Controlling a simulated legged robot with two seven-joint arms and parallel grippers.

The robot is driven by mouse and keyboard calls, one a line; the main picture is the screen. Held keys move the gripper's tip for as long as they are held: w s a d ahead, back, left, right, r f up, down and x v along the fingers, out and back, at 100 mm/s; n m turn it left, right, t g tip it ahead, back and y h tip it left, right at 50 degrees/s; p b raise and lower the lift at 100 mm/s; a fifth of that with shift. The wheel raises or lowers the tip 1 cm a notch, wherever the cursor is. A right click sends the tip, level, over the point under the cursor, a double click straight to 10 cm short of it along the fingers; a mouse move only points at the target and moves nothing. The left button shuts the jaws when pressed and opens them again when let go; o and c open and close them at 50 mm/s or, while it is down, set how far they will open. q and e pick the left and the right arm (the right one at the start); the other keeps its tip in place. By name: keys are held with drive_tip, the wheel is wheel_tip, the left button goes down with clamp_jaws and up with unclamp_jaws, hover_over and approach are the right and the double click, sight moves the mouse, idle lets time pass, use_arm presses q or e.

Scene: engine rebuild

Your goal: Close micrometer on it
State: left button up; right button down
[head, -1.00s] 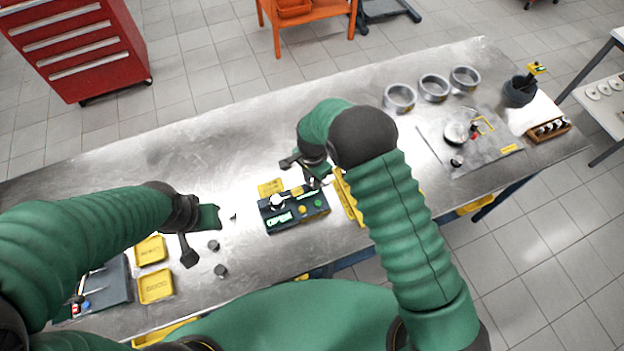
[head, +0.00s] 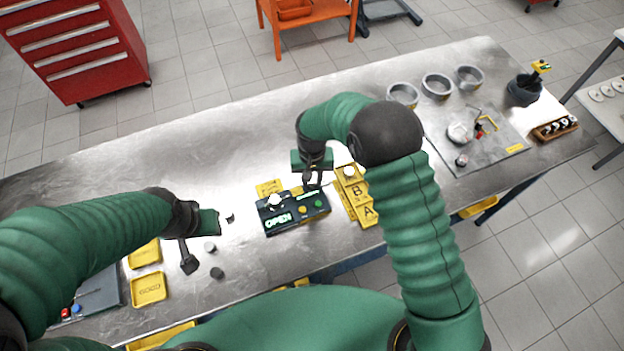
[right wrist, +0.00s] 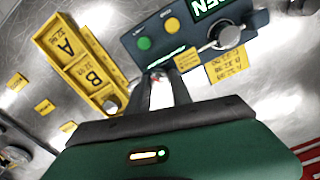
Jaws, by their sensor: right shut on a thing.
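The micrometer is a dark box (head: 293,211) with a lit OPEN display, a round silver knob and green and yellow buttons. It also shows at the top of the right wrist view (right wrist: 190,38). My right gripper (head: 313,183) is at the box's back edge, its fingers pointing down. In the right wrist view its fingers (right wrist: 160,88) are close together around a small pale part (right wrist: 157,97), mostly hidden between them. Whether that part touches the micrometer I cannot tell. My left gripper (head: 203,243) is open and empty over the table, left of the micrometer.
A yellow A/B tray (head: 368,217) stands right of the micrometer with a small cylinder (head: 349,172) at its B end. Yellow label cards (right wrist: 228,64) lie by the box. Small dark cylinders (head: 217,273) and yellow trays (head: 149,289) lie left. Metal rings (head: 437,85) stand back right.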

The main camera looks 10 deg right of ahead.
drive_tip(key=n, duration=0.4)
drive_tip(key=n+b, duration=0.1)
drive_tip(key=n, duration=0.1)
drive_tip(key=shift+w+r, duration=0.15)
drive_tip(key=shift+w, duration=0.1)
drive_tip(key=n, duration=0.6)
drive_tip(key=shift+a+r, duration=0.1)
drive_tip(key=shift+n, duration=0.3)
drive_tip(key=c, duration=1.4)
unclamp_jaws()
drive_tip(key=shift+o, duration=1.3)
drive_tip(key=shift+s, duration=0.15)
drive_tip(key=shift+f, duration=0.2)
drive_tip(key=shift+r, duration=0.1)
